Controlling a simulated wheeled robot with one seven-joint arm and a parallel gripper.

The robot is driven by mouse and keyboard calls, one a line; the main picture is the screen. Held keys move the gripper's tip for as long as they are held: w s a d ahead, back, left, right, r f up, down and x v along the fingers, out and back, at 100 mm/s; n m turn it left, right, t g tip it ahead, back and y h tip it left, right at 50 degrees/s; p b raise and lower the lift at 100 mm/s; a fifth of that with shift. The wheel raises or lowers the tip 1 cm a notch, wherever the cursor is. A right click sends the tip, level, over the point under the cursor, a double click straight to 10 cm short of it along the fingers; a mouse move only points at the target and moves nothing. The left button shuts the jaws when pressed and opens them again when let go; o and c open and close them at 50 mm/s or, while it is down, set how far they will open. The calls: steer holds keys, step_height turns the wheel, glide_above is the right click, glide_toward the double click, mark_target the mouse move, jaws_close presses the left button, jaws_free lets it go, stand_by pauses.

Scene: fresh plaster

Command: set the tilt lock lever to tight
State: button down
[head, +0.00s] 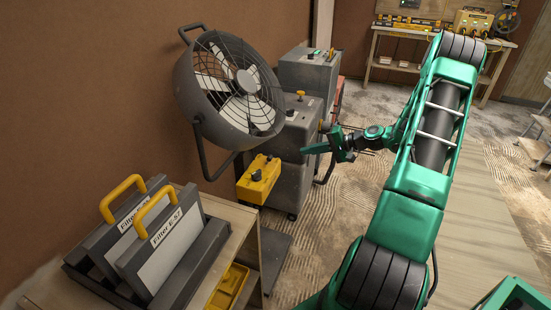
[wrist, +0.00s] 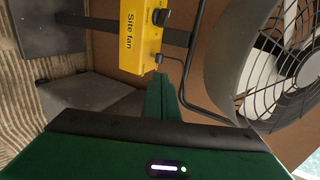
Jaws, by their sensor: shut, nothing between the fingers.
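The site fan (head: 232,85) is a grey round drum fan on a tubular stand, left of my gripper in the head view. Its guard also shows at the right of the wrist view (wrist: 270,60). Its yellow control box (head: 258,181), marked "Site fan" in the wrist view (wrist: 130,38), has dark knobs. I cannot make out the tilt lock lever for certain in either view. My gripper (head: 306,150) is shut and empty, pointing left, just right of the fan's drum and stand. Its green fingers (wrist: 160,97) are together in the wrist view, near the yellow box and a stand tube.
Grey cabinets (head: 304,78) with small knobs stand behind the fan. A shelf (head: 243,216) with filter cases (head: 172,248) stands at the front left. A workbench (head: 400,66) with yellow equipment is at the back. The plaster-marked floor on the right is partly free.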

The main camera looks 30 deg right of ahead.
glide_toward(269, 160)
steer(key=x, duration=0.3)
steer(key=d+x, duration=0.1)
steer(key=x, duration=0.1)
steer(key=shift+w+a+f, duration=0.1)
steer(key=shift+w+a, duration=0.05)
steer(key=shift+w, duration=0.45)
